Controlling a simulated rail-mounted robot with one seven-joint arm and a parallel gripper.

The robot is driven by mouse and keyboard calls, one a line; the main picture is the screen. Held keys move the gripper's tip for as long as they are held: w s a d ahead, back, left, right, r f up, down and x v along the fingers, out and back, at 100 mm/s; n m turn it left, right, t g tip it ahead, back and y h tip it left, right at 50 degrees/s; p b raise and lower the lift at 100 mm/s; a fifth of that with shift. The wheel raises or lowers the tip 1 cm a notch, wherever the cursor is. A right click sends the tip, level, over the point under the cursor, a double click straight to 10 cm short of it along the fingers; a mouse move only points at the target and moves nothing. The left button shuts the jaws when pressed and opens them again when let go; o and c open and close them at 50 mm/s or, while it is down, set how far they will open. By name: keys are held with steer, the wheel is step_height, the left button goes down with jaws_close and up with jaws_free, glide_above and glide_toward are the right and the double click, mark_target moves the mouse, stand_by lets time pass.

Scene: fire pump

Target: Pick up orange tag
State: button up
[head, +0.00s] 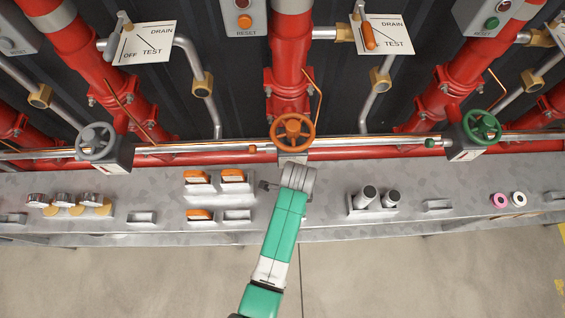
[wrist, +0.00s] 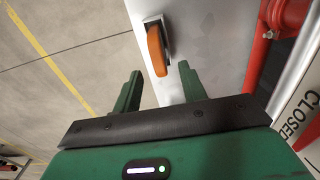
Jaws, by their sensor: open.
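Several orange tags stand in metal holders on the grey ledge left of centre in the head view: one at the back left (head: 197,177), one at the back right (head: 232,175) and one at the front left (head: 200,213). In the wrist view, a single orange tag (wrist: 157,50) sits upright in its metal holder, ahead of and roughly between my fingertips. My gripper (wrist: 158,80) is open and empty, apart from the tag. In the head view, my gripper (head: 268,186) is right of the back tags, partly hidden by my wrist.
The grey ledge (head: 320,220) has an empty-looking holder (head: 237,215) beside the front tag. Grey cylinders (head: 369,196) stand to the right. An orange handwheel (head: 293,131) and red pipes rise behind. A CLOSED sign (wrist: 297,118) is close on the right in the wrist view.

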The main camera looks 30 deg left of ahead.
step_height(320, 180, down, 2)
steer(key=shift+f+b, duration=0.15)
steer(key=shift+b, duration=0.15)
steer(key=f, duration=0.1)
steer(key=f+b, duration=0.1)
steer(key=f, duration=0.1)
steer(key=f+b, duration=0.1)
steer(key=shift+s+f, duration=0.3)
steer(key=shift+w+f, duration=0.1)
steer(key=shift+f, duration=0.15)
jaws_close()
